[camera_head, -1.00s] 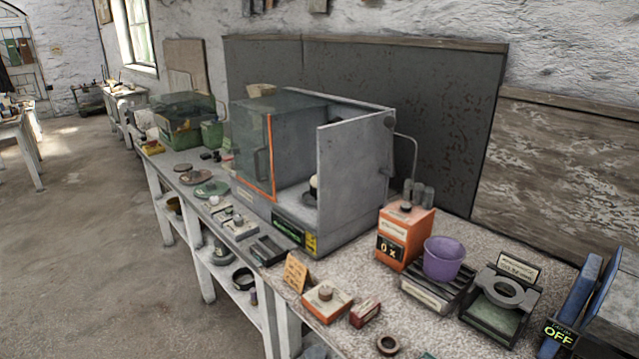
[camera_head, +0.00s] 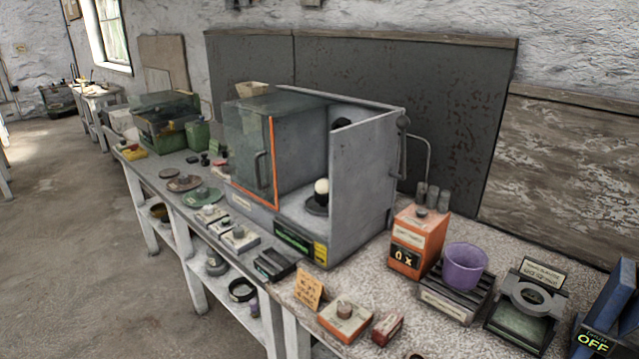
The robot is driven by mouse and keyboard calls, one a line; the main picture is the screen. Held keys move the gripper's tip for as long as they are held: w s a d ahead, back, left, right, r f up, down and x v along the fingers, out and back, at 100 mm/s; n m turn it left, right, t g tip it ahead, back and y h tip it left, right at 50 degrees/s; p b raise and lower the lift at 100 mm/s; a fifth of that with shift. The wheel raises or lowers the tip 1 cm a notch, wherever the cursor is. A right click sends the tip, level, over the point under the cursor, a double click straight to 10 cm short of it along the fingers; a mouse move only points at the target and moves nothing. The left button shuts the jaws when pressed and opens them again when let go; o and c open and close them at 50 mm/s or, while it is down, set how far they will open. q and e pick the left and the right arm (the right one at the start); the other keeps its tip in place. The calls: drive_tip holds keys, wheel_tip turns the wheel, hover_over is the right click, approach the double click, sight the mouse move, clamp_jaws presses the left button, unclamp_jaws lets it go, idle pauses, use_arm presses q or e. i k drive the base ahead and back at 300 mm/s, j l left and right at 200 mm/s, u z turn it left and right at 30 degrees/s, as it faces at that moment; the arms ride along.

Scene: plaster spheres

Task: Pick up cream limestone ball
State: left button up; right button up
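A cream-white ball (camera_head: 321,186), probably the cream limestone ball, sits on a dark round stand (camera_head: 316,208) inside the grey cabinet (camera_head: 362,185). The cabinet's orange-edged glass panel (camera_head: 248,160) covers the left part of its front, and the ball shows in the gap to the right of it. A grey panel stands close on the ball's right. The ball's material is too small to tell. Neither of my grippers is in view.
The long bench carries an orange box (camera_head: 418,240), a purple cup (camera_head: 464,266) on a dark slatted stand, and a ring-topped stand (camera_head: 527,300). Small boxes and a card (camera_head: 309,289) line the front edge. Open floor (camera_head: 90,270) lies left of the bench.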

sight(321, 186)
drive_tip(key=i+j+z, duration=0.1)
drive_tip(key=j, duration=0.25)
drive_tip(key=i+j+z, duration=0.1)
drive_tip(key=j, duration=0.25)
drive_tip(key=i+j+z, duration=0.1)
drive_tip(key=i+j, duration=0.15)
drive_tip(key=j, duration=0.15)
drive_tip(key=i+j, duration=0.15)
drive_tip(key=j, duration=0.25)
drive_tip(key=i+j+z, duration=0.15)
drive_tip(key=j, duration=0.25)
drive_tip(key=i+j+z, duration=0.1)
drive_tip(key=j, duration=0.25)
drive_tip(key=j+z, duration=0.1)
drive_tip(key=j, duration=0.35)
drive_tip(key=i, duration=0.05)
